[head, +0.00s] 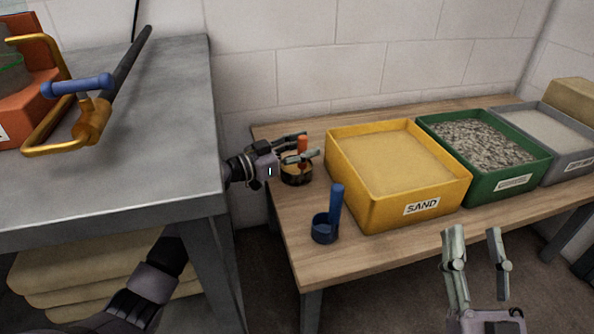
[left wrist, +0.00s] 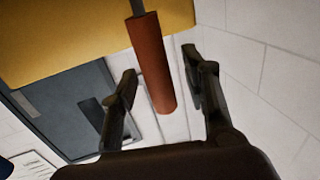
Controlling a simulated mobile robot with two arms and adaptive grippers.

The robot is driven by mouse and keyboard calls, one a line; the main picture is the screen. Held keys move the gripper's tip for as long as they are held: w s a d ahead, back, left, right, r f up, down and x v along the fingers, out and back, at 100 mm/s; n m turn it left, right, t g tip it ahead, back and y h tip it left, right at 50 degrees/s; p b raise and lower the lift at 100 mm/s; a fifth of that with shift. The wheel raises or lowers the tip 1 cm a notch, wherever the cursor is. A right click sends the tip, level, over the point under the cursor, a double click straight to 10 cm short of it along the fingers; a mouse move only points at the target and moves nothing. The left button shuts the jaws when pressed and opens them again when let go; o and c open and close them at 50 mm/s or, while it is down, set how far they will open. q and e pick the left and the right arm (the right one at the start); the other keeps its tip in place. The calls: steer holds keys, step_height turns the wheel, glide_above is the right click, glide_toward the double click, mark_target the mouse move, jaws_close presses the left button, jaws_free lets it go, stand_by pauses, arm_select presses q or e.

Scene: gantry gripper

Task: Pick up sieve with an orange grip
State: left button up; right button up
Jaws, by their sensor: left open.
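The sieve with an orange grip (head: 297,179) stands on the wooden table near its back left edge, its orange grip pointing up. My left gripper (head: 300,149) is at the grip, coming in from the left, with its fingers open. In the left wrist view the orange grip (left wrist: 153,70) sits between the two open fingers of my left gripper (left wrist: 158,80), with a gap visible on each side. The sieve's bowl is partly hidden by the gripper in the head view. My right gripper (head: 476,258) is open and empty, in front of the table.
A blue scoop (head: 325,228) stands on the wooden table (head: 290,222) near its front left. A yellow sand bin (head: 375,208), a green gravel bin (head: 500,187) and a grey bin (head: 564,165) stand to the right. A metal table (head: 150,165) stands at left.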

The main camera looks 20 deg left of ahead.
arm_select(q)
steer(key=shift+c, duration=0.3)
jaws_close()
steer(key=shift+r, duration=0.2)
